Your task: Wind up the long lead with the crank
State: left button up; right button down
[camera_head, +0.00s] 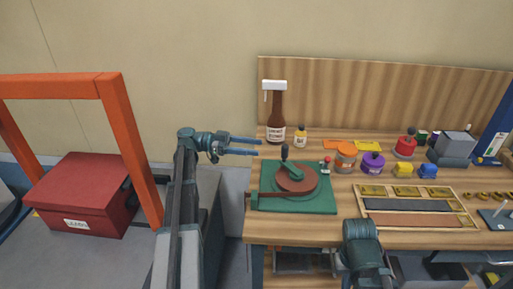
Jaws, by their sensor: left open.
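A round reddish-brown reel (308,186) lies on a green board (318,205) on the workbench. A dark green crank (291,166) crosses it, with an upright knob at its far left side. A thin brown strip at the board's left edge sticks out past it; I cannot tell whether it is the lead. My left gripper (257,147) is open and empty, its two blue fingers pointing right, to the left of the crank knob in the picture. My right arm (362,239) comes in at the bottom; its fingers do not show.
A brown bottle (276,116) and a small yellow bottle (300,136) stand behind the board. Coloured jars, including a purple one (373,163), stand to the right. A partitioned wooden tray (455,192) lies right. An orange frame (117,100) and red box (90,190) are left.

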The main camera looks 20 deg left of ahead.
pick_arm(q)
jog(key=shift+c, duration=0.3)
jog(key=s+n+t, duration=0.1)
jog(key=s, duration=0.1)
jog(key=s+n+t+y, duration=0.1)
jog(key=s, duration=0.1)
jog(key=s+t, duration=0.2)
jog(key=shift+d+f+n+y, duration=0.1)
jog(key=shift+d+n+y, duration=0.05)
jog(key=shift+n+y, duration=0.2)
jog(key=c, duration=0.7)
jog(key=s+n+t+y, duration=0.2)
jog(key=s+t, duration=0.1)
jog(key=s+n+t+y, duration=0.1)
jog(key=s, duration=0.1)
jog(key=shift+s+a+n+t, duration=0.1)
jog(key=shift+a+n+t, duration=0.2)
jog(key=shift+a+n, duration=0.1)
grip_shut()
jog(key=y, duration=0.1)
send_near(282, 152)
jog(key=shift+n+t, duration=0.35)
jog(key=shift+t, duration=0.05)
jog(key=x, duration=0.7)
jog(key=shift+f, duration=0.35)
